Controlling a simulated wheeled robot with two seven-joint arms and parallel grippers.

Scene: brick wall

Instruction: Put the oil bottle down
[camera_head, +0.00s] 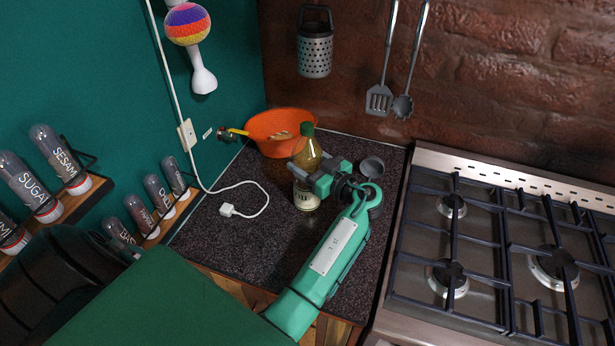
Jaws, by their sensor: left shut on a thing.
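The oil bottle (306,153) is yellowish glass with a green cap and a pale label low down. It is upright over the dark speckled counter (233,240), just in front of the orange bowl. My left gripper (312,175) is shut on the bottle around its middle and hides part of it. I cannot tell whether the bottle's base touches the counter. My right gripper is not in view.
An orange bowl (270,126) stands behind the bottle, and a small grey cup (371,167) to its right. A white cable plug (227,210) lies left on the counter. The gas stove (490,260) is right; spice-jar racks (75,204) are left. Bare counter lies left of my forearm.

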